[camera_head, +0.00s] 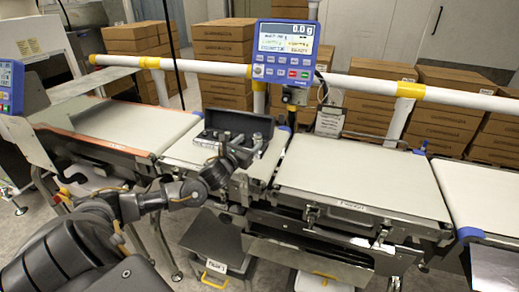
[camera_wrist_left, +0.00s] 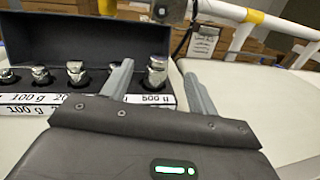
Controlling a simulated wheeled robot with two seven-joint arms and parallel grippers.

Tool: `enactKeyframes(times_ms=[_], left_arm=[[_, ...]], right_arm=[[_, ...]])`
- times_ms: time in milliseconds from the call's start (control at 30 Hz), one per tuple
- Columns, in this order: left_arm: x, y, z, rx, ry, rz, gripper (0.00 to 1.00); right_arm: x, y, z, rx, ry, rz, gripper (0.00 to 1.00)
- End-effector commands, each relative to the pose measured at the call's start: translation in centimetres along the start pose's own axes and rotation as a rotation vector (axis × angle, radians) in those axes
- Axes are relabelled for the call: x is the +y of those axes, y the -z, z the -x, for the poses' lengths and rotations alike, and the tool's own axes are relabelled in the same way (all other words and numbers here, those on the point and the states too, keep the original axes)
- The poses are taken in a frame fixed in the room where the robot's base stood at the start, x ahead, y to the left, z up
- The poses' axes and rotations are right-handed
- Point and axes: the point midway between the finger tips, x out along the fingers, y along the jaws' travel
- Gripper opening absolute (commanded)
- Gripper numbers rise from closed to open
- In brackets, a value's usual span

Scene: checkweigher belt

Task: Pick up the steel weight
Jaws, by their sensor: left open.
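An open black case (camera_head: 238,119) stands on the checkweigher belt. In the left wrist view the case (camera_wrist_left: 75,45) holds a row of several shiny steel weights, with labels such as 100 g along its front. The largest steel weight (camera_wrist_left: 157,72) stands upright at the right end, above a label that seems to read 500 g. My left gripper (camera_head: 245,143) is open at the front of the case. In the left wrist view its fingers (camera_wrist_left: 158,80) lie left and right of this weight, with gaps visible. The weight's lower part is hidden in the case. My right gripper is not in view.
A blue display (camera_head: 285,50) stands on a post behind the belt. A white rail (camera_head: 350,83) with yellow bands runs behind it. Belt sections to the left (camera_head: 125,122) and right (camera_head: 350,180) are clear. Stacked cardboard boxes (camera_head: 225,88) stand behind.

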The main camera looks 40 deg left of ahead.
Motion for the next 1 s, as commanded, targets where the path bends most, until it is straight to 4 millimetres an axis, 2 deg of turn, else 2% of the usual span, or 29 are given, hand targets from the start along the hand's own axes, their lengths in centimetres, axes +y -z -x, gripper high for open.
enactKeyframes(times_ms=[33, 100, 367, 533, 733, 1000], left_arm=[[0.0, 1.0, 0.0, 0.000, -0.001, 0.000, 0.59], [0.0, 1.7, 0.1, 0.000, -0.002, 0.000, 0.59], [-0.1, 1.7, -0.3, -0.001, -0.002, 0.001, 0.59], [-0.2, 1.6, -2.0, -0.002, -0.001, 0.002, 0.59], [-0.2, 1.6, -2.9, -0.001, 0.000, 0.002, 0.59], [-0.2, 1.8, -6.7, -0.001, 0.000, 0.002, 0.59]], right_arm=[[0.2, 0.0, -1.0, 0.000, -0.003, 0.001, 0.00], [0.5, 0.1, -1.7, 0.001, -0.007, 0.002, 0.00], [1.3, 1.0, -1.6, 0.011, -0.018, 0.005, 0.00], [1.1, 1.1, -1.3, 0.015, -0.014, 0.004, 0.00], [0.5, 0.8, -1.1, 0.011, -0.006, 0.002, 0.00], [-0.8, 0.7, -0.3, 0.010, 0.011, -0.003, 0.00]])
